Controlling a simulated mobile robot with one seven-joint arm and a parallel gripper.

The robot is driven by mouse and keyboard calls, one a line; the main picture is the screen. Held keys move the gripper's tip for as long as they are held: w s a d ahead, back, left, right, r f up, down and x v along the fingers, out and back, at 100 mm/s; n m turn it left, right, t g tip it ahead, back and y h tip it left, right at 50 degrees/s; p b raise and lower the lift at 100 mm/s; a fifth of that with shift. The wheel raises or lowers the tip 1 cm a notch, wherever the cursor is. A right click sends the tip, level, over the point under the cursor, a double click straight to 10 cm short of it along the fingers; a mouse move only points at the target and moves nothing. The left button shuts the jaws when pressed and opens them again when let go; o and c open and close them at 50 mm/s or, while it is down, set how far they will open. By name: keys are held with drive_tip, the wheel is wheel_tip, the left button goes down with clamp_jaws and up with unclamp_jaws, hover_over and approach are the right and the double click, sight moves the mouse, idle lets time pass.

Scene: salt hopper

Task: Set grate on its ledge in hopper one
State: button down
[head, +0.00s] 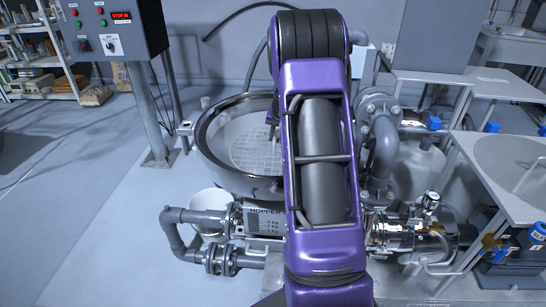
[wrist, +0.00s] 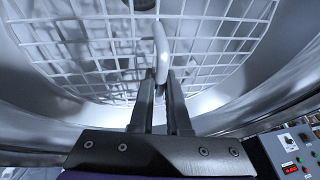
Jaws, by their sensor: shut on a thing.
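The grate (head: 258,152) is a round white wire grid inside the rim of the big steel hopper (head: 215,166). In the wrist view the grate (wrist: 211,47) fills the upper part, and a gap shows between its near edge and the hopper wall (wrist: 262,105). My gripper (wrist: 163,78) is shut on the grate's pale upright loop handle (wrist: 161,48). In the head view my purple arm hides the right part of the hopper and grate. I cannot tell whether the grate touches the ledge. The hopper's label (head: 264,212) reads "HOPPER"; its number is hidden.
A control box (head: 112,28) on a post stands left of the hopper. Pipes and a flanged valve (head: 379,105) stand close on its right. A table (head: 510,165) is at right. Floor at left is clear.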

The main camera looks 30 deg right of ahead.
drive_tip(key=shift+f+b, duration=0.35)
drive_tip(key=shift+f, duration=2.85)
drive_tip(key=shift+f, duration=0.1)
drive_tip(key=shift+f, duration=0.15)
drive_tip(key=c, duration=0.9)
unclamp_jaws()
drive_tip(key=shift+r, duration=0.2)
drive_tip(key=shift+r, duration=0.35)
drive_tip(key=p+v, duration=0.1)
drive_tip(key=v, duration=1)
drive_tip(key=shift+s+a+r, duration=0.1)
drive_tip(key=shift+s, duration=0.15)
